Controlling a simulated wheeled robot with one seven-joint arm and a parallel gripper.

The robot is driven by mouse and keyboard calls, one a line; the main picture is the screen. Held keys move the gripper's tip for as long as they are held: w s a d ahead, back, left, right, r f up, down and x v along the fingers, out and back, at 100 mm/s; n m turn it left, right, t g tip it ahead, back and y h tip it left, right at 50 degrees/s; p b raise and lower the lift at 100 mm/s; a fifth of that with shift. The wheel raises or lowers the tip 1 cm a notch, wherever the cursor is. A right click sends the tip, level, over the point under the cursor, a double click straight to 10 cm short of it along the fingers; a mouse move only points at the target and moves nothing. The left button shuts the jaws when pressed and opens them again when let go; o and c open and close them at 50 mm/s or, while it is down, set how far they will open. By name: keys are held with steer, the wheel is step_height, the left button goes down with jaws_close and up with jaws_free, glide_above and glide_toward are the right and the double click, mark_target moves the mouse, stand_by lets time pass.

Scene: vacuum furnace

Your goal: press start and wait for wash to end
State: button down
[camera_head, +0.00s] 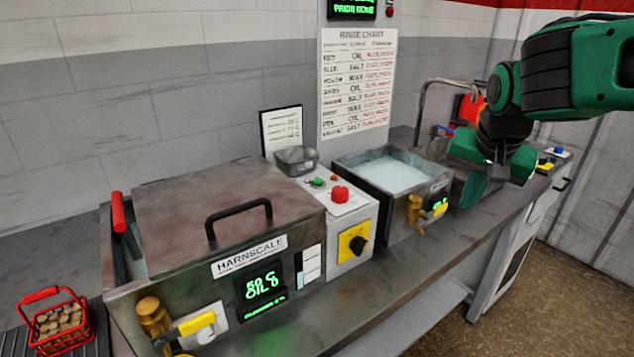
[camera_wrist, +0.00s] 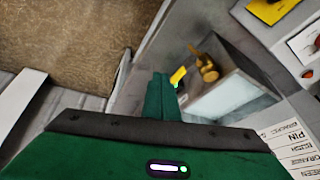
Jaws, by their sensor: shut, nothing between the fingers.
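The Harnscale washer (camera_head: 225,260) stands at the left with its lid (camera_head: 205,205) down. Its green display (camera_head: 265,287) reads about "50 C OIL 0", with a smaller line too blurred to read. The control box (camera_head: 352,240) beside it carries a green button (camera_head: 317,182), a red mushroom button (camera_head: 340,194) and a black knob on a yellow plate (camera_head: 355,243). I cannot tell which is start. My gripper (camera_head: 472,188) is shut and empty, at the right beyond the open tank, away from these buttons. Its fingers also show in the wrist view (camera_wrist: 160,95).
An open tank (camera_head: 395,175) of pale liquid has a brass tap (camera_head: 414,210), also seen in the wrist view (camera_wrist: 205,67). A red basket (camera_head: 60,318) of parts sits at far left. A small grey bin (camera_head: 296,160) stands behind the buttons. A rinse chart (camera_head: 357,85) hangs behind.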

steer(key=w+a+r+t+y, duration=0.1)
steer(key=w+a+r, duration=0.25)
steer(key=a, duration=0.35)
steer(key=w+a+r+t, duration=0.1)
steer(key=w+a+r, duration=0.1)
steer(key=w+a, duration=0.35)
step_height(320, 180, up, 5)
steer(key=t+y, duration=0.2)
glide_above(319, 183)
steer(key=shift+r, duration=0.15)
steer(key=shift+f, duration=4.35)
steer(key=shift+f, duration=0.2)
steer(key=shift+f, duration=0.25)
